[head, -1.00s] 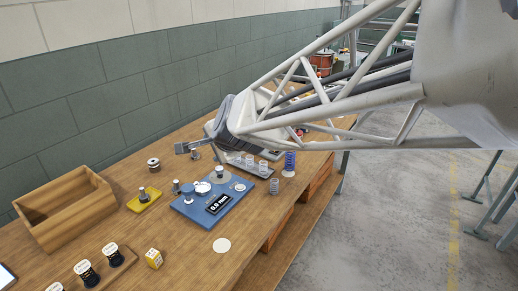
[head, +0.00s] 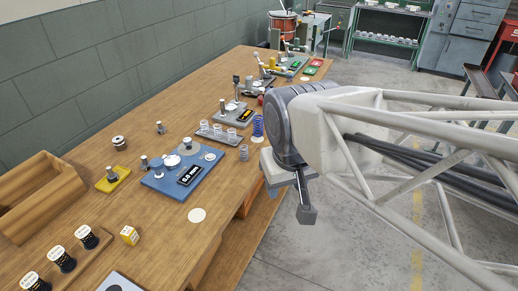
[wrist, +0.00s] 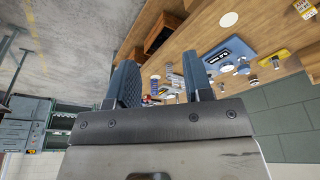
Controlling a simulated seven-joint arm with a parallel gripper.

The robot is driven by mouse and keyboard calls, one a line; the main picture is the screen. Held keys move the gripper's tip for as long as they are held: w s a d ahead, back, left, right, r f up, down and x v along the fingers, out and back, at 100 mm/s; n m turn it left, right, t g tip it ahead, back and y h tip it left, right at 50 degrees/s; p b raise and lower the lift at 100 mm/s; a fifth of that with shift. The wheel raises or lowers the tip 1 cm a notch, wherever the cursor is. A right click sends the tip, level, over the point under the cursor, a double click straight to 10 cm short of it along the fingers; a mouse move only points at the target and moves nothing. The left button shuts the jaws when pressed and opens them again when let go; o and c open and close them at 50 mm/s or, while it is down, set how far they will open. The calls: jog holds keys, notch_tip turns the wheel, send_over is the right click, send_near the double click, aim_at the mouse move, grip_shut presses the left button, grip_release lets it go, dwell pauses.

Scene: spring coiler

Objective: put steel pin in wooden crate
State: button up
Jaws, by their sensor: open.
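The wooden crate (head: 62,222) stands open at the left end of the bench; the inside I can see is empty. Several small steel posts and cylinders are on the bench: one stands alone (head: 160,128) toward the wall, one is on a yellow base (head: 111,174), and one is at the left edge of the blue gauge plate (head: 144,162). I cannot tell for sure which is the steel pin. My gripper (head: 306,212) hangs beyond the bench's front edge, far from the crate. In the wrist view my gripper (wrist: 161,90) shows its fingers apart with nothing between them.
The blue plate carries a display reading 0.0 mm. Clear springs (head: 218,131) and a blue spring (head: 257,127) stand right of it. Black spools (head: 86,237) and a yellow box (head: 129,235) are near the front left. Bare bench lies around the white disc (head: 197,215).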

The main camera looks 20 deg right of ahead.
jog(key=shift+o, duration=0.2)
jog(key=m+g, duration=0.2)
jog(key=m, duration=1.2)
send_over(145, 158)
notch_tip(145, 158, down, 16)
jog(key=shift+r, duration=0.15)
